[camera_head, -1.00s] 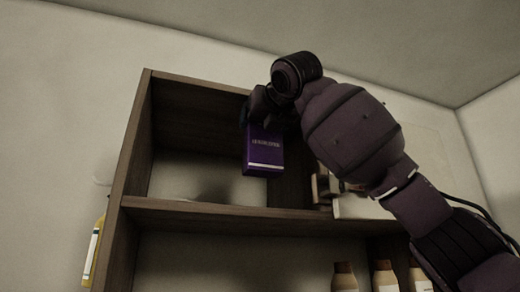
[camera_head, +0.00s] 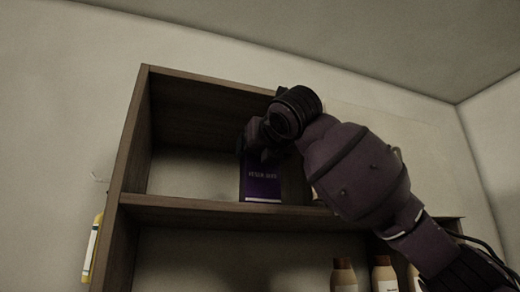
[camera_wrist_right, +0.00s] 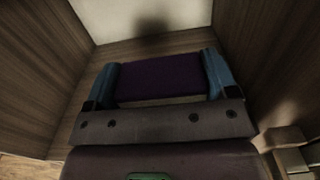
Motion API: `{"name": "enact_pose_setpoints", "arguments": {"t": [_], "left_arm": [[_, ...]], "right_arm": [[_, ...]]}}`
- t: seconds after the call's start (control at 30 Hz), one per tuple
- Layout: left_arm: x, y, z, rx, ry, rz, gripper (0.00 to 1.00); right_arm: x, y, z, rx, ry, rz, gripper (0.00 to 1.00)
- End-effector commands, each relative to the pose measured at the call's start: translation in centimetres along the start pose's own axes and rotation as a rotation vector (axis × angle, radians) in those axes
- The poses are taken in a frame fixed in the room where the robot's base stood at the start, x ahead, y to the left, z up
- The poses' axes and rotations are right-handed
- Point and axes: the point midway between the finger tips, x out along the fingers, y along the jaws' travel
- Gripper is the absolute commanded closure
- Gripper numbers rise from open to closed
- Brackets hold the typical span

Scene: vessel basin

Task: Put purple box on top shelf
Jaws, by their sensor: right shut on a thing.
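The purple box (camera_head: 261,182) is upright inside the top compartment of the wooden shelf unit (camera_head: 215,213), with its base at or just above the shelf board. I cannot tell whether it touches the board. My right gripper (camera_head: 256,148) is shut on the upper part of the box. In the right wrist view the purple box (camera_wrist_right: 160,77) sits between the two blue fingers of my right gripper (camera_wrist_right: 160,80). The top shelf's back wall and board show around it. My left gripper is not in view.
Several bottles (camera_head: 344,276) stand on the shelf below. A yellow bottle (camera_head: 93,248) is left of the unit. In the right wrist view a pale object (camera_wrist_right: 289,145) is at the lower right. The compartment's left part is clear.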

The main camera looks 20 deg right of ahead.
Motion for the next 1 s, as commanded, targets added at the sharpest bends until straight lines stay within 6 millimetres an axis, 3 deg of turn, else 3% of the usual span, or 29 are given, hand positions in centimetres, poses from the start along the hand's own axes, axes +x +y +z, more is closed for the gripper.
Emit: {"name": "enact_pose_setpoints", "arguments": {"t": [0.3, 0.33, 0.47, 0.77, 1.0], "left_arm": [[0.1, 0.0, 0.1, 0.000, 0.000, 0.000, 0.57], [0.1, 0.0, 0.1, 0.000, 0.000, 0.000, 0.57], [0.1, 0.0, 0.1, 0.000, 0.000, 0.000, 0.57], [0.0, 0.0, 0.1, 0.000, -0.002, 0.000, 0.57], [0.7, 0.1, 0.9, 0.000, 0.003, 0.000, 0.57]], "right_arm": [[-0.1, 0.0, -0.3, 0.000, -0.001, 0.000, 0.63], [0.0, 0.0, -0.3, 0.000, 0.000, 0.000, 0.17], [0.0, 0.0, -0.3, 0.000, 0.000, 0.000, 0.00], [0.0, 0.1, 0.2, 0.000, 0.000, 0.001, 0.00], [-3.5, 0.1, 0.0, -0.001, -0.005, 0.001, 0.00]]}}
